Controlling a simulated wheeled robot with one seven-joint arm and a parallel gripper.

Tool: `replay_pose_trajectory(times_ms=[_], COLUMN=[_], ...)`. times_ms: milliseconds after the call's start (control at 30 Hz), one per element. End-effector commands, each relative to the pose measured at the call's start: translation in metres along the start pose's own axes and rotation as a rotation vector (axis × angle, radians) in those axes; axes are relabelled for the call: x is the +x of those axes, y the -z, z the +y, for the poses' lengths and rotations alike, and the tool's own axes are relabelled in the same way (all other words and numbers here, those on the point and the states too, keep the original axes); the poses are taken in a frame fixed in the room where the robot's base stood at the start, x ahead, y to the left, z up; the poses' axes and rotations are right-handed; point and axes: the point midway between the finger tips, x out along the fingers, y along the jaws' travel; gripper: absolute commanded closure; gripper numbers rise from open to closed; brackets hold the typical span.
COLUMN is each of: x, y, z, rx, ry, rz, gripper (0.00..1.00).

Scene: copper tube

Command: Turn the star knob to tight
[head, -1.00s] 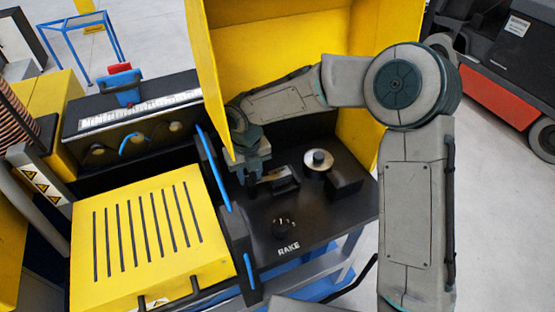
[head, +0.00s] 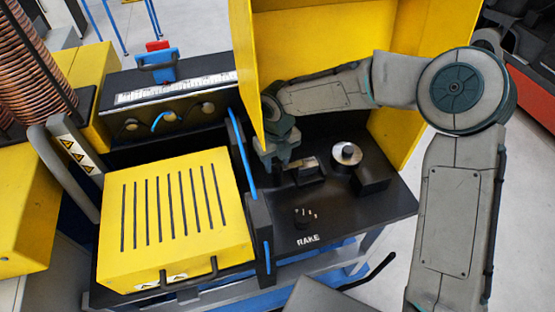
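I cannot single out a star knob for certain in the head view. My gripper (head: 277,162) points down at the left rear of the black panel (head: 345,218), beside a small block with a metal top (head: 309,166). Its fingertips are small and dark against the panel, so I cannot tell whether they are open or shut, or whether they touch anything. Any knob under or behind the gripper is hidden. A black dial (head: 303,217) with white marks, above the word RAKE, sits at the panel's front. A silver round part with a dark centre (head: 346,153) sits right of the gripper.
A yellow hood (head: 330,50) stands open around the panel's back and side. A slotted yellow cover (head: 172,220) is at left, with a blue-edged upright plate (head: 242,165) between it and the panel. Copper coil (head: 35,65) stands far left. Open floor lies at right.

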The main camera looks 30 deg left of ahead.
Motion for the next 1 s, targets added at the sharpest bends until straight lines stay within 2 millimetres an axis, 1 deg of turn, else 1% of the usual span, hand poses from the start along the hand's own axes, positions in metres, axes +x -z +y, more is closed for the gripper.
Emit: replay_pose_trajectory(times_ms=[33, 67, 367, 467, 533, 633, 1000], x=[-0.001, -0.001, -0.001, -0.009, -0.018, -0.038, -0.074], y=[-0.001, 0.0, 0.001, 0.0, 0.0, -0.001, 0.039], z=[0.0, 0.0, -0.001, -0.001, -0.002, -0.001, -0.044], rx=[0.0, 0.001, 0.004, 0.005, 0.005, 0.005, 0.008], ry=[0.0, 0.0, 0.0, 0.0, 0.001, 0.002, 0.002], rz=[-0.002, -0.001, 0.002, -0.001, -0.001, -0.005, 0.0], gripper=[0.47, 0.44, 0.44, 0.44, 0.44, 0.44, 0.44])
